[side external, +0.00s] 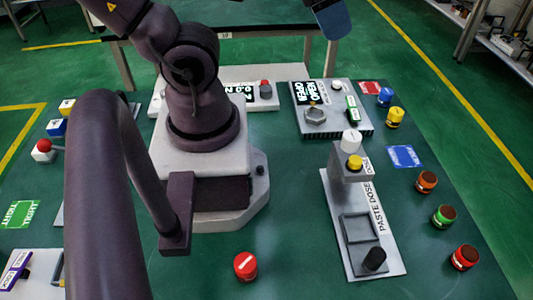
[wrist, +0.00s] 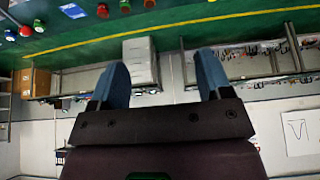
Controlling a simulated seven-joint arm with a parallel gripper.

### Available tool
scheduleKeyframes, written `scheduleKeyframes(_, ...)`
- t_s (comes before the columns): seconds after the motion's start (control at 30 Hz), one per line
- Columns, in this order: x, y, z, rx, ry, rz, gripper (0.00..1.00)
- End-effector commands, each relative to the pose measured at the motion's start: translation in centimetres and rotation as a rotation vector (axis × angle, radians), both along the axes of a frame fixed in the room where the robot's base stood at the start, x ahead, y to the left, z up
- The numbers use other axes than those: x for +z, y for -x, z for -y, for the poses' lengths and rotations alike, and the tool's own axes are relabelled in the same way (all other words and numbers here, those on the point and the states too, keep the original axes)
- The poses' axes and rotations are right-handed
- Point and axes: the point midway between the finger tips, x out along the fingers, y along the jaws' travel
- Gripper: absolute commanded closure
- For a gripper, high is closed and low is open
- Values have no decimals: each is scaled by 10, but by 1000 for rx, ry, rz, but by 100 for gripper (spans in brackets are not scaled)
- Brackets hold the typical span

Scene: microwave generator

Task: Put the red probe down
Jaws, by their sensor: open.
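My gripper (wrist: 160,72) is open, with its two blue fingers spread wide and nothing between them in the wrist view. In the side view a blue finger of my gripper (side external: 331,18) shows at the top edge, raised beyond the table. A short red cylinder with a red top (side external: 245,266) stands upright on the green table in front of my base. Another red cylinder with a dark top (side external: 464,257) stands at the right. I cannot tell which red piece is the probe. Both are apart from my gripper.
The paste dose station (side external: 388,262) stands right of centre. A grey panel with a display (side external: 332,128) is behind it. Yellow (side external: 395,117), blue (side external: 385,97), orange (side external: 427,182) and green (side external: 444,215) pieces line the right side. Bare table lies between the front red cylinder and the paste station.

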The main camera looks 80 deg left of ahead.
Motion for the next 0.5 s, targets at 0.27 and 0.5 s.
scheduleKeyframes(0.27, -1, 0, 2, -6, 1, -5, 28)
scheduleKeyframes(0.5, -42, -9, 31, -143, -61, -213, 28)
